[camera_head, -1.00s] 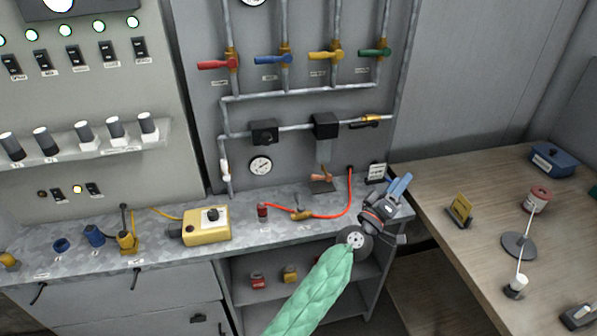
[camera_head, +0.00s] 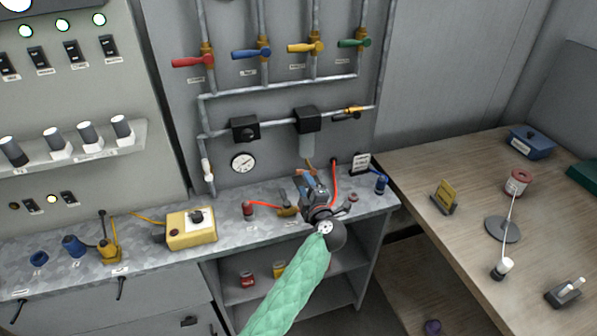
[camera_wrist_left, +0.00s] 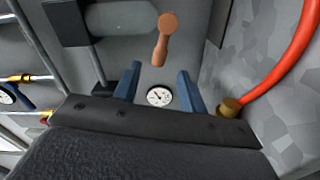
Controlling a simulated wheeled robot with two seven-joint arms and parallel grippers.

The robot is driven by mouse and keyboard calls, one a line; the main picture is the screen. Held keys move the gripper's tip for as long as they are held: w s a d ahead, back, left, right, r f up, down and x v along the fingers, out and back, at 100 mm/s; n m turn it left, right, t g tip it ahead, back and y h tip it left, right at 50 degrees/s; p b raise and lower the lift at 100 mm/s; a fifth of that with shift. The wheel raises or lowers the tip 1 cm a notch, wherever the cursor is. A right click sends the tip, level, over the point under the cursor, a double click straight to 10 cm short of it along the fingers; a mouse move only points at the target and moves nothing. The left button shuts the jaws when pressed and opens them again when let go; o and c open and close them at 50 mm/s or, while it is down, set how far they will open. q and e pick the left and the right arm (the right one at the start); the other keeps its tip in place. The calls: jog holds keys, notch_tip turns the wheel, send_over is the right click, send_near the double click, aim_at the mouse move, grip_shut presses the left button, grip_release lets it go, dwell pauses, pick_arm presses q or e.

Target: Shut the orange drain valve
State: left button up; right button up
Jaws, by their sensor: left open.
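The orange drain valve's handle (camera_wrist_left: 164,40) shows in the wrist view as an orange-brown lever with a round end. It lies ahead of my left gripper (camera_wrist_left: 157,78), roughly in line with the gap between the two blue fingers. The fingers are open and empty, and the handle looks apart from them. In the head view my left gripper (camera_head: 309,178) is over the grey bench, below the black filter head and its grey bowl (camera_head: 306,146). Only a small orange part of the valve (camera_head: 310,164) shows there; the gripper hides the rest. My right gripper is not in view.
A red hose (camera_head: 335,188) runs close beside my left gripper; it also shows in the wrist view (camera_wrist_left: 294,48). A pressure gauge (camera_head: 243,162) is on the wall. Coloured valves line the pipes above.

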aim_at(300, 174)
pick_arm(q)
jog(key=p+x, duration=0.2)
jog(key=x, duration=0.3)
jog(key=shift+w+a+r, duration=0.15)
jog(key=shift+w, duration=0.15)
jog(key=shift+w+a, duration=0.1)
jog(key=shift+w, duration=0.4)
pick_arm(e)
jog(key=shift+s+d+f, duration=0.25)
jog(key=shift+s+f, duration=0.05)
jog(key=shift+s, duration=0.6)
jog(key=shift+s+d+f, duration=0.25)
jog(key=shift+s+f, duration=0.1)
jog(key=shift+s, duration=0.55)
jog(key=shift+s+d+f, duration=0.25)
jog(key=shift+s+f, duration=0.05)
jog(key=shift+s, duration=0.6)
pick_arm(q)
grip_shut()
jog(key=shift+f, duration=0.3)
jog(key=f+n+b, duration=0.1)
jog(key=n+b, duration=0.1)
jog(key=shift+n, duration=0.3)
jog(key=shift+a+n, duration=0.1)
jog(key=shift+n, duration=0.2)
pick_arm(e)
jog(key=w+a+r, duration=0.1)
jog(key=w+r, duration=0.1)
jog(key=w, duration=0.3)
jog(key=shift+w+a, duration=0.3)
